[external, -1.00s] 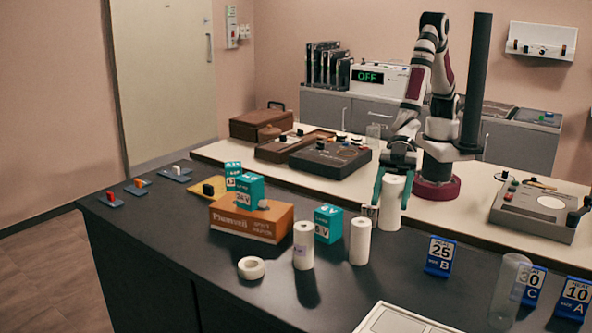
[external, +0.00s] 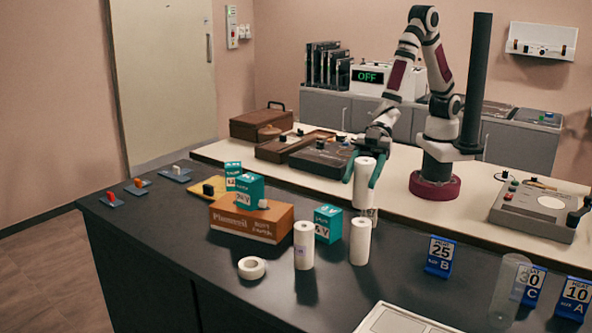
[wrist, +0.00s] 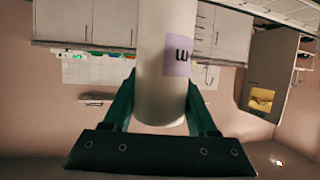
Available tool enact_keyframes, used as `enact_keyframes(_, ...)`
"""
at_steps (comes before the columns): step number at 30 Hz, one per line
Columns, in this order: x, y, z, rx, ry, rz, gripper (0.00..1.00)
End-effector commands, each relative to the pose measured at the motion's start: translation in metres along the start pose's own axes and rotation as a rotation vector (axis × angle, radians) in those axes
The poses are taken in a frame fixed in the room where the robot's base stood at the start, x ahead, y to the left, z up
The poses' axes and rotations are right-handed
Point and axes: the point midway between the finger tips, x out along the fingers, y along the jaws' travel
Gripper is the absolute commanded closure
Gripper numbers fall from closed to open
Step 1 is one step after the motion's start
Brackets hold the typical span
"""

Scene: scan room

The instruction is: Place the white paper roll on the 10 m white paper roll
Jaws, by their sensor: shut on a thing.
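My gripper (external: 363,176) is shut on a white paper roll (external: 365,192), held upright above the dark counter. In the wrist view the held roll (wrist: 163,100) sits between the green fingers, with a pale purple label showing an "m"; any number is out of sight. Two white rolls stand upright on the counter: a left roll (external: 303,246) with a faint label, and a right roll (external: 360,242). The held roll appears just above and behind the right roll; whether they touch is unclear. I cannot read which standing roll is 10 m.
An orange box (external: 250,222) bearing teal boxes and a teal box (external: 328,224) stand close by. Blue number signs (external: 440,256) and a clear cylinder (external: 508,285) are at right. A pale tray (external: 400,322) lies in front.

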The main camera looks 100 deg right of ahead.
Motion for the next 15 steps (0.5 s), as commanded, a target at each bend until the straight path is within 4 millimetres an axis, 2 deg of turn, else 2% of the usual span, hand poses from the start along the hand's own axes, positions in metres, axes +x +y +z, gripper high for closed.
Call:
enact_keyframes(3,0.011,-0.002,0.022,0.002,-0.005,0.000,1.00)
enact_keyframes(6,0.016,-0.002,0.035,0.002,-0.003,0.002,1.00)
enact_keyframes(15,0.018,-0.001,0.038,0.000,0.000,0.001,1.00)
